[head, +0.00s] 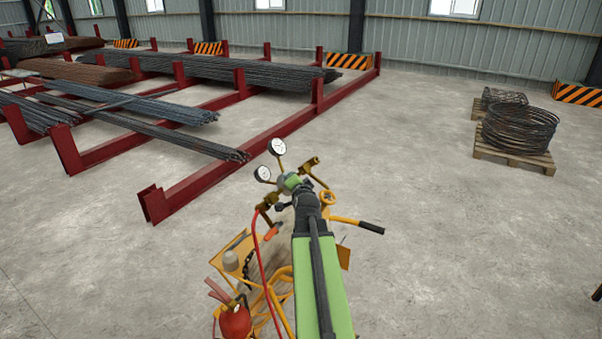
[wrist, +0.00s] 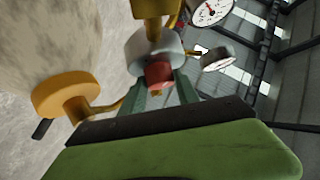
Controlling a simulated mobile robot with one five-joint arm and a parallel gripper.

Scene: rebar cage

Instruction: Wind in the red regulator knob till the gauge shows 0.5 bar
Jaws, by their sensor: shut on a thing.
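The red regulator knob (wrist: 159,74) sits between the two fingers of my gripper (wrist: 160,90) in the wrist view, and the fingers are shut on it. The knob is on a pale round regulator body (wrist: 150,48). In the head view my gripper (head: 296,186) is at the regulator and hides the knob. Two round white gauges, an upper one (head: 277,147) and a lower left one (head: 263,174), stand on the regulator. One gauge face (wrist: 212,11) shows partly at the top of the wrist view; the other gauge (wrist: 218,61) is seen edge-on. Their readings are too small to tell.
A yellow cylinder cart (head: 235,252) with a red fire extinguisher (head: 235,322) stands below my arm. A red hose (head: 258,245) hangs from the regulator. Red racks of rebar (head: 240,137) lie at the back left. Wire coils on a pallet (head: 512,157) stand right, with clear floor between.

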